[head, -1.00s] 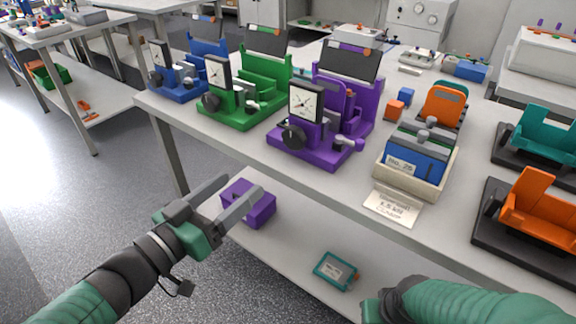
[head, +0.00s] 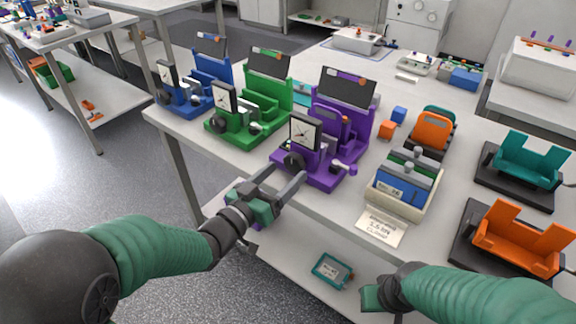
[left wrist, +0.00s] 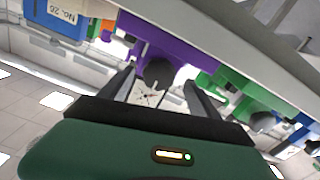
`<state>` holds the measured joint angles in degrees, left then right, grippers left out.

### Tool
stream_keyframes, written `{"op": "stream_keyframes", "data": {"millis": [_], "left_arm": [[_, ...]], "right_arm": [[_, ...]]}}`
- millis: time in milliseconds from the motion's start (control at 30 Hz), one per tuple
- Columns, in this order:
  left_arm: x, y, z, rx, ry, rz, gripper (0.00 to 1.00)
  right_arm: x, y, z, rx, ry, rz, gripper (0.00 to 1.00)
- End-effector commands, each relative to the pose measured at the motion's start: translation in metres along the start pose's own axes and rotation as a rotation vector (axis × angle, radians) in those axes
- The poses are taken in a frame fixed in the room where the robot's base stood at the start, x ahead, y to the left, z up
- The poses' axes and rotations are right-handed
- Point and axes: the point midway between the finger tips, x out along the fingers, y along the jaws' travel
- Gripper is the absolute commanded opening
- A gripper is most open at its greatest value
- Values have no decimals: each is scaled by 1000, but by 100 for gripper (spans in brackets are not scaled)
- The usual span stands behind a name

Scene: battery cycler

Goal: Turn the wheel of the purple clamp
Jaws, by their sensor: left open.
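The purple clamp (head: 325,170) stands near the front edge of the table in the head view, with a square dial on its post. Its dark wheel (head: 293,161) faces the front edge. My left gripper (head: 283,181) is open and empty just in front of and below the wheel, apart from it as far as I can tell. In the left wrist view the purple clamp (left wrist: 165,45) appears upside down, and its dark wheel (left wrist: 159,72) shows between the open fingers. My right gripper (head: 378,296) is at the bottom of the head view, its fingers unclear.
A green clamp (head: 228,125) and a blue clamp (head: 185,103) stand left of the purple one. A cream box (head: 400,203) with a blue block and a label card (head: 381,228) are to the right. A teal item (head: 332,270) lies on the lower shelf.

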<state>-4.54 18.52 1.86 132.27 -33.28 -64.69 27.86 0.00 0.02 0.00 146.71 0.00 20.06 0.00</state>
Motion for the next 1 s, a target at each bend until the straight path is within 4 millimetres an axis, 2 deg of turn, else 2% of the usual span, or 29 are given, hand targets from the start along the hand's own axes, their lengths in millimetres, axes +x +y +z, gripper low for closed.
{"op": "stream_keyframes", "data": {"millis": [100,200,467,900,933,1000], "left_arm": [[18,0,1,1,0,1,71],[24,0,0,1,0,0,71],[26,0,-1,0,0,-1,70],[25,-1,-1,0,0,-2,13],[25,-1,-1,0,0,-2,9],[25,-1,-1,1,0,-2,9]], "right_arm": [[2,0,0,0,1,0,32],[3,0,0,0,1,0,32],[2,0,0,0,1,0,32],[2,0,0,0,1,0,32],[2,0,0,0,1,0,32],[2,0,0,0,1,0,32]]}}
